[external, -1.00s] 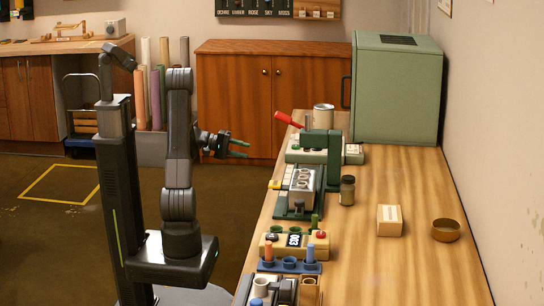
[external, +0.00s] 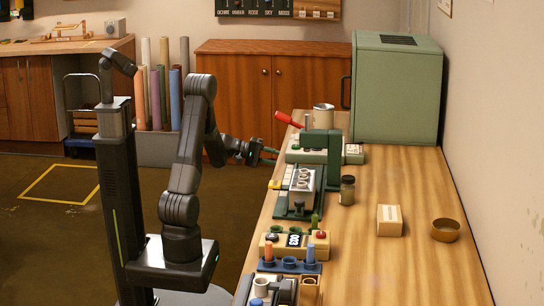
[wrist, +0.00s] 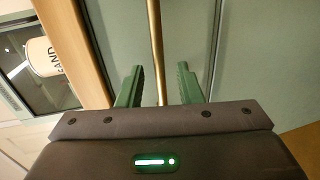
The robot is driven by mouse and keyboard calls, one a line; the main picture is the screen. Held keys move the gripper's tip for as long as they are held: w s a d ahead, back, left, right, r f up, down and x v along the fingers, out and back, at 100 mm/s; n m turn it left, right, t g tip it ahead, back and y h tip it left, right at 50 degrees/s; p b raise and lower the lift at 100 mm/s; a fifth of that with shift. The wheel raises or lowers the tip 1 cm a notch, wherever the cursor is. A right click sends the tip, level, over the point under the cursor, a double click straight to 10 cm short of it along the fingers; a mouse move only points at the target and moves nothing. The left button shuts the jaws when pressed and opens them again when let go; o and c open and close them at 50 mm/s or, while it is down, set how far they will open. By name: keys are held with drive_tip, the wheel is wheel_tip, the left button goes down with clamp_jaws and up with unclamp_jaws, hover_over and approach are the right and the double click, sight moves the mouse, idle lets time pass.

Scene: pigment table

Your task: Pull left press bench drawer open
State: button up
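In the wrist view a grey-green drawer front (wrist: 115,40) fills the middle, with a long brass bar handle (wrist: 156,45) running up the picture. My gripper (wrist: 160,82) has its two green fingers apart, one on each side of the bar, with gaps showing on both sides. How deep the bar lies between the fingertips is hard to tell. In the external view my gripper (external: 268,157) is at the left edge of the press bench (external: 400,275), near its far half. The drawer fronts are hidden there. No opening shows around the drawer front.
A seam and neighbouring panel (wrist: 265,60) lie right of the drawer front. The wooden bench edge (wrist: 75,50) runs along its left, with a white labelled pot (wrist: 43,57) beyond. Presses, a jar (external: 347,190) and a green cabinet (external: 397,90) stand on the bench.

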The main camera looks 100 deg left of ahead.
clamp_jaws()
drive_tip(key=f+b+v, duration=0.1)
drive_tip(key=f+v, duration=0.2)
drive_tip(key=v, duration=1.2)
drive_tip(key=s+f+v, duration=0.1)
drive_tip(key=f+v, duration=0.2)
drive_tip(key=v, duration=1.3)
drive_tip(key=shift+s+f+b, duration=0.25)
drive_tip(key=shift+s+b, duration=0.15)
unclamp_jaws()
